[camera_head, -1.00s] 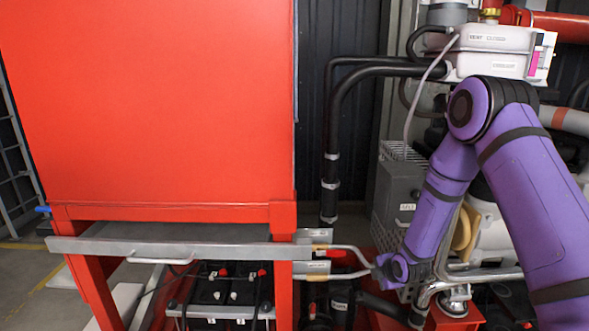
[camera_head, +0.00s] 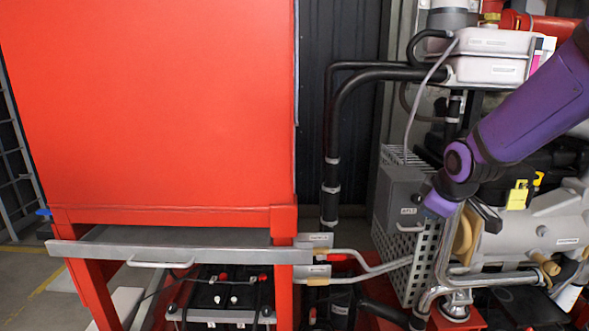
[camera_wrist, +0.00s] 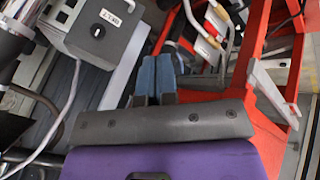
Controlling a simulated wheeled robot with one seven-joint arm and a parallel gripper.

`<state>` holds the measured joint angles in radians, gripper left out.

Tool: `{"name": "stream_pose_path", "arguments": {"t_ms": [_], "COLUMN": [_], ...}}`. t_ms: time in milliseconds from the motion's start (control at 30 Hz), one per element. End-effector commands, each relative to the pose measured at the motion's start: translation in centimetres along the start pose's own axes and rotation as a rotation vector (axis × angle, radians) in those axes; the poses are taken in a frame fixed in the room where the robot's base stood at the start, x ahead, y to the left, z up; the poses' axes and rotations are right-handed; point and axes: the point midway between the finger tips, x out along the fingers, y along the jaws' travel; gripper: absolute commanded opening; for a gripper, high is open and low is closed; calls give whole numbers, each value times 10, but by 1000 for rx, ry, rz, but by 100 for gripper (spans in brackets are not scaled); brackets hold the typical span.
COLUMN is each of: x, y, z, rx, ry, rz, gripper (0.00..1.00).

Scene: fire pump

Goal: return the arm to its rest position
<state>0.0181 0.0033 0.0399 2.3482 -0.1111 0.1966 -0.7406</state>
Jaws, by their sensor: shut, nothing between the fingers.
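My purple arm (camera_head: 530,105) comes in from the upper right in the head view. Its wrist end (camera_head: 440,200) is in front of the grey labelled box, above the pipes. The fingers themselves are not clear in that view. In the wrist view my gripper (camera_wrist: 156,72) shows two blue fingertips side by side, shut, with nothing between them. The fingers appear clear of the things around them, though the exact distance to the grey box cannot be told.
The grey box (camera_head: 398,192) stands behind my wrist and shows in the wrist view (camera_wrist: 105,28). A large red cabinet (camera_head: 150,100) fills the left. Metal pipes (camera_head: 375,268) run below my wrist. The pump body (camera_head: 545,235) is at right. Dark wall panels show in the middle.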

Motion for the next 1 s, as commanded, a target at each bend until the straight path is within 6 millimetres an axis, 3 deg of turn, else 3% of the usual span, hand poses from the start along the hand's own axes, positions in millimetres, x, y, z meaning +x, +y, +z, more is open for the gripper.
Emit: {"name": "stream_pose_path", "arguments": {"t_ms": [33, 200, 600, 800, 1000], "x": [-20, -73, -181, -219, -236], "y": [-1, -14, -65, -96, -114], "z": [3, 18, 66, 92, 106], "rx": [45, 207, 594, 762, 853], "ry": [-3, -29, -80, -101, -117], "rz": [4, -5, -34, -53, -66], "gripper": [0, 0, 0, 0, 0]}}
